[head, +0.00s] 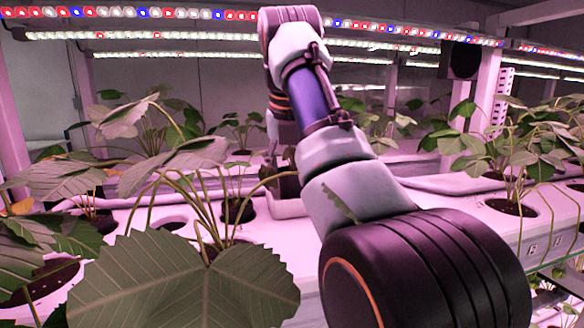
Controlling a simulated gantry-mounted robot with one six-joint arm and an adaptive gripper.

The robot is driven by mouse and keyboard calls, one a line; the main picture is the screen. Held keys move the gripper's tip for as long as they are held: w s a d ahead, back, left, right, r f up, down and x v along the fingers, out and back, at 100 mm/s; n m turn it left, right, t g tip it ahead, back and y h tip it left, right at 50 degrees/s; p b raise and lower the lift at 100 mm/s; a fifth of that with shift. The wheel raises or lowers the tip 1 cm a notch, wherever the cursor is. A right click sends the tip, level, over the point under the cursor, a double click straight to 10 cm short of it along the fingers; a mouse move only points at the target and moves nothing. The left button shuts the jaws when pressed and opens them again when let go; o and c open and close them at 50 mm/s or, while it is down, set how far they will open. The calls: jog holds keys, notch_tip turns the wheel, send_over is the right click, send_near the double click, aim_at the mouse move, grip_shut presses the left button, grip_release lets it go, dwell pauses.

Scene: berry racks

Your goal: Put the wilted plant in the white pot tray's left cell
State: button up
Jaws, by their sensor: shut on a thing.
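A small pale tray (289,209) stands on the bench behind my arm, and only its front left part shows. A dark, pot-like shape (287,186) is in or just above it; I cannot tell which. My arm covers the tray's right side, so its cells cannot be told apart. My gripper is hidden behind my arm links. I cannot pick out the wilted plant for certain. A leafy plant with long bent stems (190,215) stands left of the tray, some of its leaves hanging low.
The pink-lit bench has round planting holes; an empty-looking one (172,226) is left of the tray. Large leaves (185,285) fill the front left. More plants (512,160) stand at the right, near an upright post (488,90). Light strips (130,12) run overhead.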

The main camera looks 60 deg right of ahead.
jog(key=shift+f, duration=0.3)
jog(key=o, duration=1.3)
jog(key=shift+r, duration=0.1)
